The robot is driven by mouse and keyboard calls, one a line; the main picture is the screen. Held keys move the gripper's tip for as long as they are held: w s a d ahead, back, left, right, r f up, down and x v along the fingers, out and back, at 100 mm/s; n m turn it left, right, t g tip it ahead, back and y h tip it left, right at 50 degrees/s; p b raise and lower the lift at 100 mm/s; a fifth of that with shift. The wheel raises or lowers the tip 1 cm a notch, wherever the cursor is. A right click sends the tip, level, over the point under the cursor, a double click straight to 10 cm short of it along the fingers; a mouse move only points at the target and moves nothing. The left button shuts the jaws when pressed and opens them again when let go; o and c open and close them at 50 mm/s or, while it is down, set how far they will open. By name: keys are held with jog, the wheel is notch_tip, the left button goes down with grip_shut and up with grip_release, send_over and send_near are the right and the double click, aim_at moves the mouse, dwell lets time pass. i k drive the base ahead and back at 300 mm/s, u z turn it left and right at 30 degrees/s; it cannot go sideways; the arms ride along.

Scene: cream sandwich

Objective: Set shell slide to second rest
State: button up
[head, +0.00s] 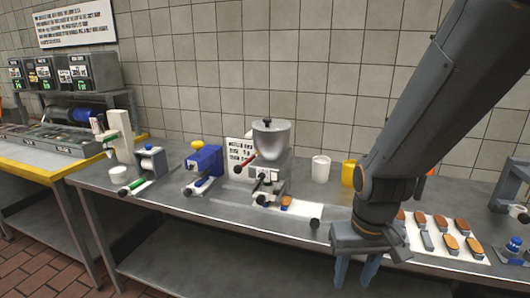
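A machine with a metal hopper (270,138) stands at the middle of the counter. At its base a light slide plate (300,208) runs out to the right, and a black knob (314,223) sits at its near right end. A small orange-brown piece (286,202) lies on the slide next to the machine's base. The rest positions along the slide are too small to tell apart. My gripper (356,274) points down to the right of the knob, over the counter's front edge, apart from the slide. Its two fingers are spread with nothing between them.
A white cup (320,169) and a yellow cup (348,173) stand behind. A white tray (470,255) with several brown pieces lies right, partly behind my arm. A blue device (204,160) and a lever press (152,161) stand left. Bare counter (225,210) shows in front.

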aim_at(313, 210)
jog(key=u, duration=1.2)
jog(key=k, duration=0.95)
jog(key=z, duration=1.2)
jog(key=i, duration=0.5)
